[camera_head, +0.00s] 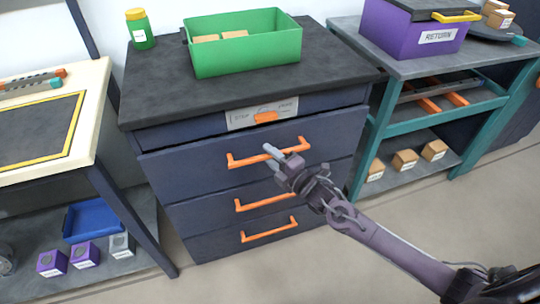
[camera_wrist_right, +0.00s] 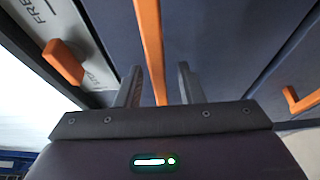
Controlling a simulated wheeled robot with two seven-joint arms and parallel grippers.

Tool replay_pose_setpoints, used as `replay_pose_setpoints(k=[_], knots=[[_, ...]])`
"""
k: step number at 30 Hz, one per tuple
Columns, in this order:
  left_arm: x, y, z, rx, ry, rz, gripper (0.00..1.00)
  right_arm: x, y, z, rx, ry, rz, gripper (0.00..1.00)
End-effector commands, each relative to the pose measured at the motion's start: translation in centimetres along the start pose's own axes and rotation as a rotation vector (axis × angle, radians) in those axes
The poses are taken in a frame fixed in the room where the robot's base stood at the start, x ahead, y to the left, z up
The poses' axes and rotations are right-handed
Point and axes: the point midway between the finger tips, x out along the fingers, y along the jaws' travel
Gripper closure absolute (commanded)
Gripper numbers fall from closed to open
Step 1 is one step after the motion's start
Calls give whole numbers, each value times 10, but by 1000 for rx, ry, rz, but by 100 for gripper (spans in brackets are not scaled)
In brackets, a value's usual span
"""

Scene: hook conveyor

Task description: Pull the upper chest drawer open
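The dark chest has several drawers with orange bar handles. The upper drawer (camera_head: 185,164) looks closed, its front roughly in line with those below. Its orange handle (camera_head: 244,160) also shows in the right wrist view (camera_wrist_right: 149,40). My right gripper (camera_head: 284,151) is at the right part of this handle. In the right wrist view its two fingers (camera_wrist_right: 160,88) stand apart, with the handle running between them and a gap visible, mainly on the right. The fingers partly hide the handle in the head view. My left gripper is in neither view.
Above the upper drawer is a lettered plate with an orange tab (camera_head: 266,117). A green bin (camera_head: 247,52) and a green jar (camera_head: 140,30) stand on the chest top. A cream-topped table (camera_head: 85,125) stands left, a teal shelf unit (camera_head: 385,115) right. Front floor is clear.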

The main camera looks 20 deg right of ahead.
Motion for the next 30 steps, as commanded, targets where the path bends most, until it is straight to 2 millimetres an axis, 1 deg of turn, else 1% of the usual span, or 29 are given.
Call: replay_pose_setpoints(k=[3,10,11,18,30], knots=[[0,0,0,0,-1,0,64,6,0,0,1,0,0,65],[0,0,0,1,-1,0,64,6,0,0,1,0,-1,65],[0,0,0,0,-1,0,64,6,0,0,1,0,-1,68],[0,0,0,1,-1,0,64,6,0,0,1,0,-1,100],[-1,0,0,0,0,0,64,5,0,-1,2,1,-2,100]])
